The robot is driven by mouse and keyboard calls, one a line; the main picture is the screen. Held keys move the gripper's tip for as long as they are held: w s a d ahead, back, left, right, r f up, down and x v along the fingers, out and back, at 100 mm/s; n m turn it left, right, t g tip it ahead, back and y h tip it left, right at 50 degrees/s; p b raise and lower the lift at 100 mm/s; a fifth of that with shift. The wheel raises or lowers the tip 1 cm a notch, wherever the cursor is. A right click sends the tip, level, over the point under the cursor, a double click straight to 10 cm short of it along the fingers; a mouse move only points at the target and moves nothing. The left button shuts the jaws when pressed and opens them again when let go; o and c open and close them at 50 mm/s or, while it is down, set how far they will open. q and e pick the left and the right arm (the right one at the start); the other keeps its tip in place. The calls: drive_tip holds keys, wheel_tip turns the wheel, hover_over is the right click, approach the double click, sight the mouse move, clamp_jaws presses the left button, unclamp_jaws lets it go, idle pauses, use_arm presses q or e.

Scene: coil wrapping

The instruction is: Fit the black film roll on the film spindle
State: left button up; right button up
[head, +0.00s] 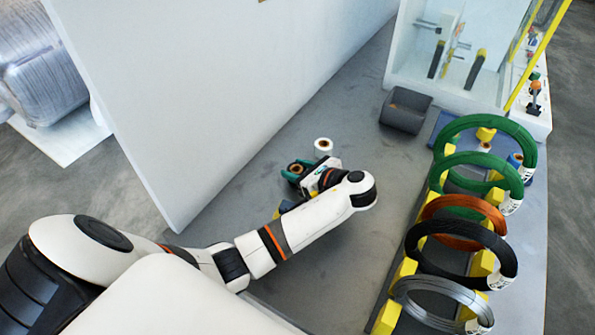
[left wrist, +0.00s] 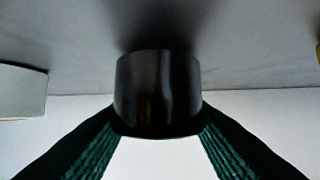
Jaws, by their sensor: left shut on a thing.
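My left gripper (head: 298,173) is shut on the black film roll (left wrist: 158,92), which fills the space between its green ribbed fingers in the left wrist view. In the head view the roll's brown core (head: 296,168) shows between the fingers, low over the grey table or on it; I cannot tell which. I cannot clearly pick out the film spindle. A grey rod (head: 428,25) sticks out inside the clear-walled machine (head: 462,99) at the top right, well away from the gripper. My right gripper is not in view.
A white roll with a brown core (head: 323,146) stands close beside the gripper. A dark grey bin (head: 405,110) sits before the machine. Green, copper, black (head: 462,229) and silver coils stand on yellow holders along the right. A white wall (head: 190,100) bounds the left.

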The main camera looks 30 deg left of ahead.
use_arm(q)
drive_tip(key=shift+f, duration=0.1)
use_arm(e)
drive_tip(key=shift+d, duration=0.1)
use_arm(q)
drive_tip(key=o, duration=1)
drive_tip(key=shift+c, duration=0.2)
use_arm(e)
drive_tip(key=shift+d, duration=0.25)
use_arm(q)
drive_tip(key=v, duration=0.7)
drive_tip(key=shift+d+p, duration=0.25)
drive_tip(key=shift+p, duration=0.05)
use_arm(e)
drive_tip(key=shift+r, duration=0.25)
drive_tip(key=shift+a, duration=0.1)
